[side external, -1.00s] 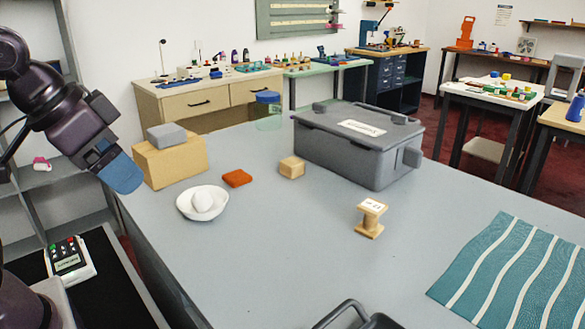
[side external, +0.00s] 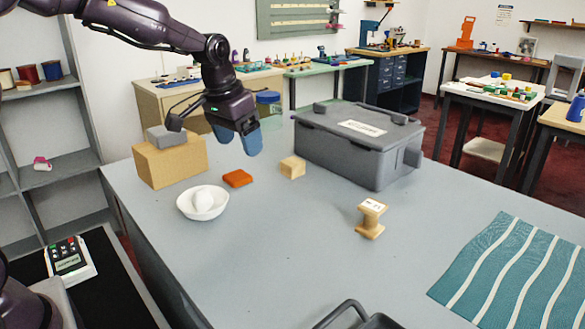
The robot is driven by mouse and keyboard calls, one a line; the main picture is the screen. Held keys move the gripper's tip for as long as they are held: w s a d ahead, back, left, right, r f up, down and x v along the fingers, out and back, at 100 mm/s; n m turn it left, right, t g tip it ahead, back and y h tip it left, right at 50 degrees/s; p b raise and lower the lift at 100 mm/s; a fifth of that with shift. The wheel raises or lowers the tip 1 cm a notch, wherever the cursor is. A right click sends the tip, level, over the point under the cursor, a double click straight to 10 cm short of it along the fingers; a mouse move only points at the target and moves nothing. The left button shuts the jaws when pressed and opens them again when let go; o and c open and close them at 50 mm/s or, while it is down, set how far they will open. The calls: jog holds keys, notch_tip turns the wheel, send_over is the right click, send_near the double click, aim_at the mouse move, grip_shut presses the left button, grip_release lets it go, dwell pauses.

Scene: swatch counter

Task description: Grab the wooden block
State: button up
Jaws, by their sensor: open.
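A small light wooden block (side external: 293,167), roughly a cube, sits on the grey counter (side external: 290,240), left of the big grey lidded box. A larger wooden block (side external: 172,163) stands at the counter's far left with a grey block (side external: 166,136) on top. My gripper (side external: 238,143) has blue fingertips pointing down. It hangs above the counter, up and to the left of the small wooden block and apart from it. It is open, with nothing seen between its fingers.
An orange-red flat block (side external: 238,178) and a white bowl (side external: 203,214) holding a white egg-shaped thing lie left of the small block. The grey lidded box (side external: 364,147) stands close on its right. A wooden spool (side external: 371,218) and a teal striped cloth (side external: 510,272) are further right.

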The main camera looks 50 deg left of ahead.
jog(key=w+a+f, duration=0.3)
jog(key=w, duration=0.4)
jog(key=t, duration=0.2)
send_near(290, 162)
jog(key=shift+m, duration=0.5)
jog(key=x, duration=0.4)
jog(key=shift+w+a+f, duration=0.15)
jog(key=shift+a, duration=0.05)
jog(key=shift+d+x, duration=0.2)
jog(key=shift+x, duration=2.8)
jog(key=shift+c, duration=0.4)
jog(key=c, duration=0.9)
